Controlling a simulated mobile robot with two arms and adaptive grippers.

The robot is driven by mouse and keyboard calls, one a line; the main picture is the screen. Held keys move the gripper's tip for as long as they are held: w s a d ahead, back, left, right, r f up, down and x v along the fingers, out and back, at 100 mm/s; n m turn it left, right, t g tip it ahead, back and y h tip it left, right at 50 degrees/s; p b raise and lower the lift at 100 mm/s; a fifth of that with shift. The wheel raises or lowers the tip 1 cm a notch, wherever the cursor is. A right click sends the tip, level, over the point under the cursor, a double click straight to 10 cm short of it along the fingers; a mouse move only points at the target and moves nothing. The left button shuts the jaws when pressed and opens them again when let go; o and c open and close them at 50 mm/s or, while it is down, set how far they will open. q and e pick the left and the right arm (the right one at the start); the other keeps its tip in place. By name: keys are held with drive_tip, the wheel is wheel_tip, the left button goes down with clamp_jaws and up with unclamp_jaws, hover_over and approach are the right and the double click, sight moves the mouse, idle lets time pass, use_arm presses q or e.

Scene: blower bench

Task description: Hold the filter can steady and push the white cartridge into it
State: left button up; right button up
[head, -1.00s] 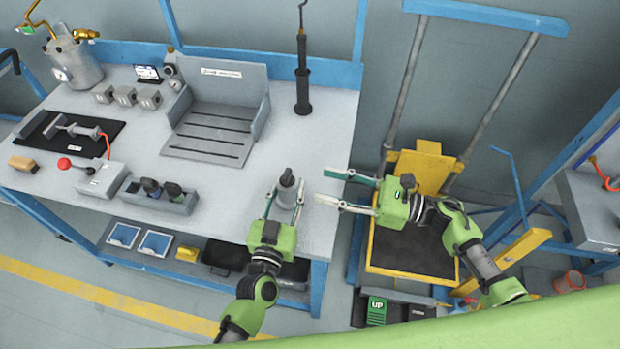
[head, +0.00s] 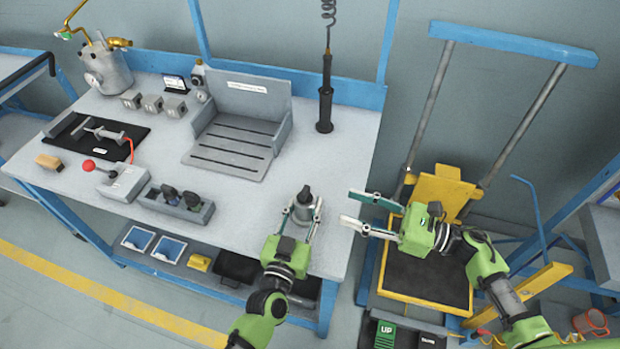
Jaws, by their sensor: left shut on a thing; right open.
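The filter can (head: 305,216) is a small grey cylinder with a dark, narrower top, standing upright near the front right corner of the bench. My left gripper (head: 302,210) is shut on it, with one finger on each side of the can. My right gripper (head: 346,206) is open and empty, to the right of the can near the bench's right edge, its fingers pointing left towards the can. I cannot make out a white cartridge; neither the can's inside nor a white part on it shows.
A slotted grey fixture (head: 235,145) and a black upright tool (head: 325,100) stand behind on the bench (head: 345,150). A grey holder (head: 175,205) with dark items is to the left. A yellow lift cart (head: 440,190) stands to the right. Bench surface around the can is clear.

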use_arm(q)
drive_tip(key=o, duration=1.3)
drive_tip(key=v, duration=1.2)
drive_tip(key=shift+s, duration=0.1)
use_arm(e)
drive_tip(key=shift+s+f, duration=0.1)
